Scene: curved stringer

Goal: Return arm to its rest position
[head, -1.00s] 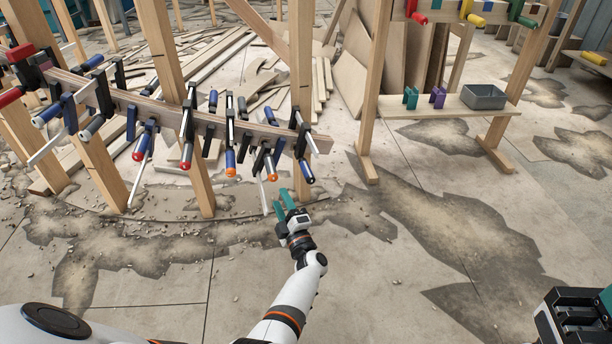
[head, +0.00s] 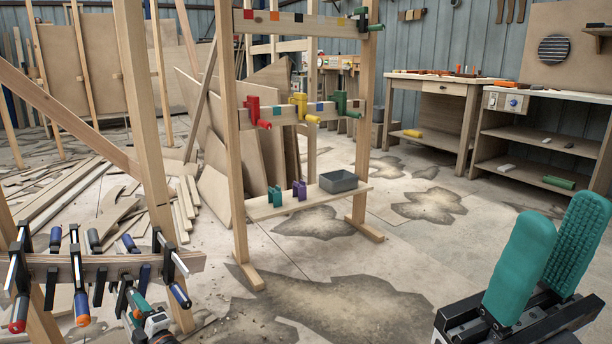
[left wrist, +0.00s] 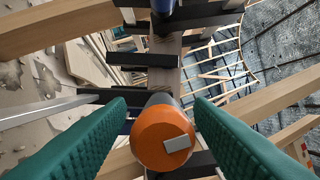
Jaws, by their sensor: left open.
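My left gripper (head: 137,300) is at the lower left of the head view, low beside the clamped curved stringer (head: 108,267). In the left wrist view its teal fingers stand apart, with an orange-ended clamp handle (left wrist: 163,140) showing between them. I cannot tell whether the fingers touch that handle; they are not closed on it. My right gripper (head: 550,240) is large at the lower right of the head view. Its two teal fingers point up and are apart, with nothing between them.
Several clamps with blue, red and black parts hang along the stringer. A wooden rack (head: 238,160) holds coloured clamps and a grey bin (head: 339,181) on its low shelf. Workbenches (head: 430,105) stand at the back right. Loose boards (head: 60,190) lie at left. The floor before the rack is open.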

